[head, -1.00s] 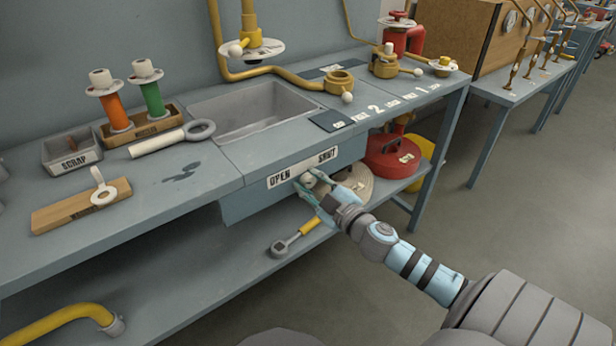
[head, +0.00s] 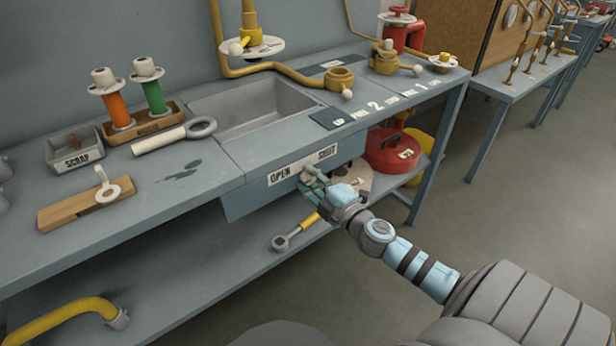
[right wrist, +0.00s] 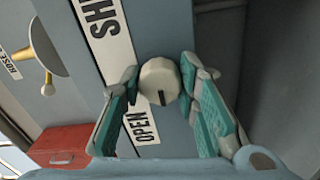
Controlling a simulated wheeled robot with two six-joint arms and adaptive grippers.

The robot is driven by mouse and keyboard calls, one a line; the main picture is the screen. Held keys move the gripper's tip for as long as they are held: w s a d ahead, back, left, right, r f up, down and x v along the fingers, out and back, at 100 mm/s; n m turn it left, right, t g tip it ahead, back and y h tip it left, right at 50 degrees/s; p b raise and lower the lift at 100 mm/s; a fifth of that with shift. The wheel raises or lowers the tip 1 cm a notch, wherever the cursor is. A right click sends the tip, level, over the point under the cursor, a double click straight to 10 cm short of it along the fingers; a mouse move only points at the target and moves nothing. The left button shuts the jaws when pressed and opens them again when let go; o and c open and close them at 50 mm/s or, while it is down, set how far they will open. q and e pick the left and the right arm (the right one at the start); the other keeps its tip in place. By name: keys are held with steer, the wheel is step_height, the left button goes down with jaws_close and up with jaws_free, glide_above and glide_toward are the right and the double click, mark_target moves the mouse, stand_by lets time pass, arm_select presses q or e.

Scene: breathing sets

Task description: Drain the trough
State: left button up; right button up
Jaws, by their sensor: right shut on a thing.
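The trough (head: 250,106) is a grey sunken basin in the bench top and looks empty of objects. Below it, the bench front carries a white plate (head: 302,167) reading OPEN on the left and SHUT on the right. My left gripper is not in view.
A scrap tray (head: 75,152), a holder with orange and green handles (head: 145,128), and a white ring-ended tool (head: 170,138) stand left of the trough. Yellow pipes and brass fittings (head: 340,79) are behind and right. A red canister (head: 390,152) sits on the lower shelf.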

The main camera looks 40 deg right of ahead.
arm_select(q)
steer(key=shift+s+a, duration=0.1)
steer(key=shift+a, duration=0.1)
arm_select(e)
steer(key=o, duration=1.2)
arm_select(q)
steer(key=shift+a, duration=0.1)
arm_select(e)
steer(key=s, duration=1.2)
steer(key=shift+a, duration=0.1)
